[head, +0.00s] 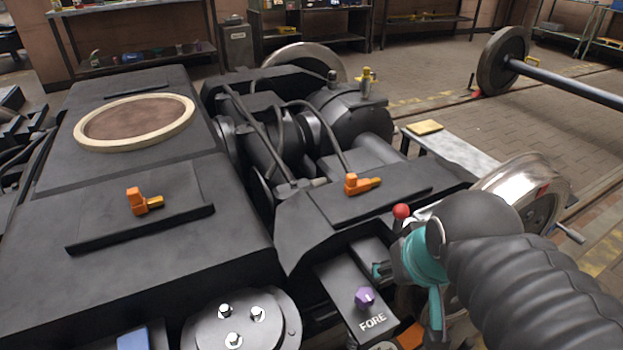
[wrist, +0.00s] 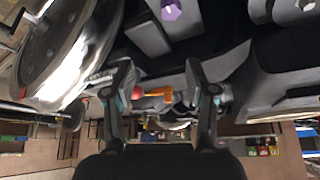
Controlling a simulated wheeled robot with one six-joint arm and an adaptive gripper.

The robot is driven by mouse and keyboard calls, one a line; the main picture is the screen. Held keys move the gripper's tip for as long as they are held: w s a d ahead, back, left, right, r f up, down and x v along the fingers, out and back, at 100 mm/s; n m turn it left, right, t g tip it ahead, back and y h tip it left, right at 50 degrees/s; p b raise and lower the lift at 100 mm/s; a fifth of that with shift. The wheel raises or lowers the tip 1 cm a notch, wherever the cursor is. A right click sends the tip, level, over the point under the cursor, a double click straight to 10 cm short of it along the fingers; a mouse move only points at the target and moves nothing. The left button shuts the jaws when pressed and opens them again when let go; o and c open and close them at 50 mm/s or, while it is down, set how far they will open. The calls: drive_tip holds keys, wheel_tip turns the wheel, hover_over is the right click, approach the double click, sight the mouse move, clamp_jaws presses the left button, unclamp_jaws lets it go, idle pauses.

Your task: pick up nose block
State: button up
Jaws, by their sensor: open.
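I cannot tell for certain which piece is the nose block. One orange block with an amber nose pointing right (head: 358,184) lies on a dark plate on the bogie, right of centre; an orange piece (wrist: 157,94) shows between the fingers in the wrist view. A similar orange block (head: 137,201) sits on the left plate, its amber nose also to the right. My gripper (head: 408,290) is open, with teal-marked fingers, in front of the right block and right of the purple knob. It also shows in the wrist view (wrist: 160,80), with nothing seen held.
A purple knob (head: 364,297) stands on a dark block marked FORE. A red ball (head: 401,211) stands close behind my gripper. A steel wheel (head: 520,195) is at right. An orange part (head: 410,336) shows below my gripper. A blue block (head: 133,339) lies front left.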

drive_tip(key=w+a+r+m+g+h+b, duration=0.1)
drive_tip(key=w+r+m+b, duration=0.15)
drive_tip(key=w, duration=0.55)
drive_tip(key=w+r+m+g+h+b, duration=0.1)
drive_tip(key=w+r+m+b, duration=0.15)
drive_tip(key=w, duration=0.55)
drive_tip(key=m+g+h+b, duration=0.2)
drive_tip(key=m+b, duration=0.3)
drive_tip(key=m, duration=0.4)
approach(352, 175)
drive_tip(key=b+x, duration=0.1)
drive_tip(key=x, duration=0.6)
drive_tip(key=shift+w+f, duration=0.1)
drive_tip(key=shift+f, duration=0.1)
drive_tip(key=shift+b+x, duration=0.9)
drive_tip(key=shift+x, duration=1.75)
clamp_jaws()
